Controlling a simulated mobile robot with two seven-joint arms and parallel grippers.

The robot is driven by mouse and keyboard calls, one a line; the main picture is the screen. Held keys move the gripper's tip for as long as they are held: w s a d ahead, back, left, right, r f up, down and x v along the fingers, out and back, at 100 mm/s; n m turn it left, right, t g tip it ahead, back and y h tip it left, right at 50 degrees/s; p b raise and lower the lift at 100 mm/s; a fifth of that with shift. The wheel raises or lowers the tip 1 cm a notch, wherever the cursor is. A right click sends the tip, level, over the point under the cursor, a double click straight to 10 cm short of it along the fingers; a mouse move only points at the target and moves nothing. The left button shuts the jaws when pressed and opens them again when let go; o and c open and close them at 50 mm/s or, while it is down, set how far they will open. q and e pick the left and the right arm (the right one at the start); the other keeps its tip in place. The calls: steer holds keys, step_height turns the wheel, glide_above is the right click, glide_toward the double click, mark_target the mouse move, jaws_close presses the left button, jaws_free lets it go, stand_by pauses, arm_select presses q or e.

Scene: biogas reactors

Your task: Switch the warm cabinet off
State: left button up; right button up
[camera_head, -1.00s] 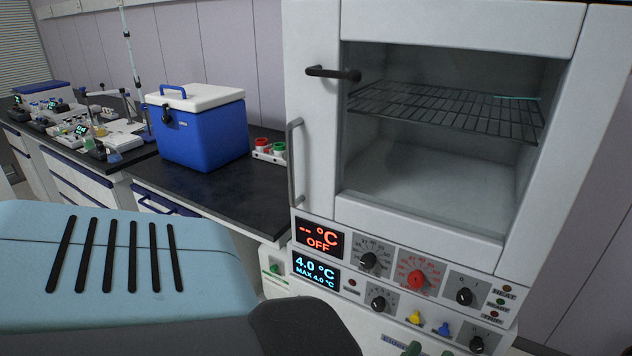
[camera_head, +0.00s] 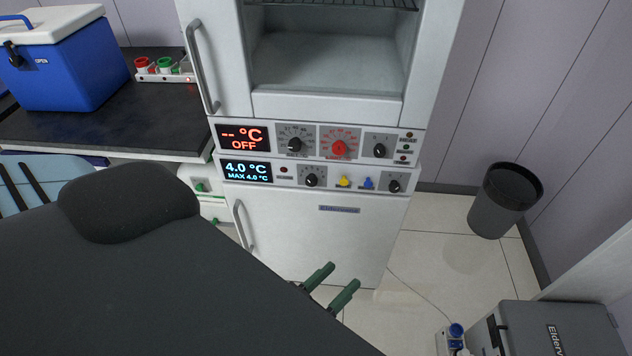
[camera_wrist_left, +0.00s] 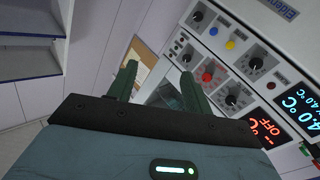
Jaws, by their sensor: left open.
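The warm cabinet (camera_head: 330,106) is the upper white unit with a windowed door in the head view. Its red display (camera_head: 242,138) reads "-- °C" and "OFF". Its panel has a black dial (camera_head: 295,145), a red dial (camera_head: 339,148) and a black rotary switch (camera_head: 379,150) at the right, beside small indicator lamps. My left gripper (camera_head: 339,278) has green fingers, apart and empty, low in front of the lower fridge door. In the left wrist view the fingers (camera_wrist_left: 158,72) are apart, beside the panel, which shows upside down. The right gripper is not in view.
The fridge (camera_head: 320,235) under the cabinet has a blue display (camera_head: 246,171) reading 4.0 °C. A blue cool box (camera_head: 70,65) stands on the dark bench (camera_head: 90,120) at left. A dark bin (camera_head: 502,202) and a grey box (camera_head: 550,328) stand on the floor at right.

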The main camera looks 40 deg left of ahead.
arm_select(q)
steer(key=shift+s+f+m+g, duration=0.25)
steer(key=shift+s+f, duration=0.1)
steer(key=shift+s, duration=0.2)
steer(key=shift+s+f+m+g, duration=0.15)
steer(key=shift+s+f+m, duration=0.15)
steer(key=shift+s, duration=0.25)
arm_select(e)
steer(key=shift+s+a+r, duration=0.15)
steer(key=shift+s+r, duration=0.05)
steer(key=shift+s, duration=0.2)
arm_select(q)
steer(key=shift+f, duration=0.1)
steer(key=s+a+f+m+g+p, duration=0.2)
steer(key=s+f+g, duration=0.6)
steer(key=s+f, duration=0.5)
steer(key=shift+s+a+f+m+g+y+p, duration=0.35)
steer(key=shift+s+a+m, duration=0.2)
steer(key=shift+s+a, duration=0.4)
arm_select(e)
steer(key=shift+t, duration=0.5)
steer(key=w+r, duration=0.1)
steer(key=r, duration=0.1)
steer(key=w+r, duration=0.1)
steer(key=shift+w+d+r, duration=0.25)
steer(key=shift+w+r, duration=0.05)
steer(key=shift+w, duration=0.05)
